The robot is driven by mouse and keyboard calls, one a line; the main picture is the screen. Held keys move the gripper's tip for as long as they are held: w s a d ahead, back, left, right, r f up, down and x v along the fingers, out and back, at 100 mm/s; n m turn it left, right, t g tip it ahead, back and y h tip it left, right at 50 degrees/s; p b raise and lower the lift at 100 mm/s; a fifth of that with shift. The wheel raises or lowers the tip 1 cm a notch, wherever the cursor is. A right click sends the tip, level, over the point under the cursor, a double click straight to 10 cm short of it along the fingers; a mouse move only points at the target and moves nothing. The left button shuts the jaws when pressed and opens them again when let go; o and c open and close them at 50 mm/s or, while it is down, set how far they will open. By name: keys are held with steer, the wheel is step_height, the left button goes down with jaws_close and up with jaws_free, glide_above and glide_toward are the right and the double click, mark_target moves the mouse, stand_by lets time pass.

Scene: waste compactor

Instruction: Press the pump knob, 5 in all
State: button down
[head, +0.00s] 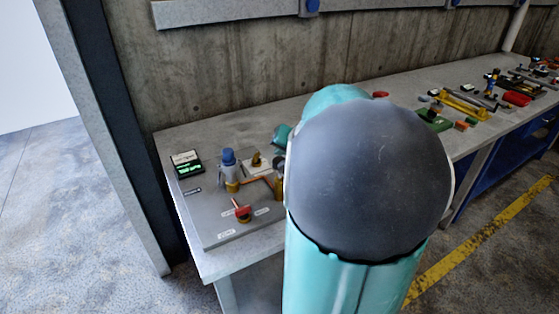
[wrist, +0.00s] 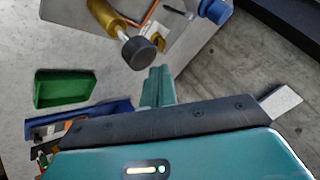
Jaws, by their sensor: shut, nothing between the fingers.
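In the wrist view, the pump knob (wrist: 139,53) is a dark round cap on a short pale rod. The rod comes out of a brass cylinder (wrist: 111,18). My gripper (wrist: 158,72) is shut and empty, its teal fingertips right beside the knob at its lower right in the picture. I cannot tell whether they touch it. In the head view, my arm hides the knob and most of the gripper. Part of a brass cylinder (head: 278,187) shows at the arm's left edge, on the grey panel (head: 213,229).
The panel also holds a blue-capped fitting (head: 229,158), a red-handled valve (head: 242,211) and a box with a green display (head: 187,163). A green tray (wrist: 66,88) lies near the gripper in the wrist view. Several tools lie along the bench to the right; a concrete wall stands behind.

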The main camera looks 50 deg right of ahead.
steer(key=shift+f, duration=0.15)
steer(key=shift+f, duration=0.25)
steer(key=shift+f, duration=2)
stand_by(1.9)
steer(key=shift+r, duration=2.35)
steer(key=shift+r, duration=2.55)
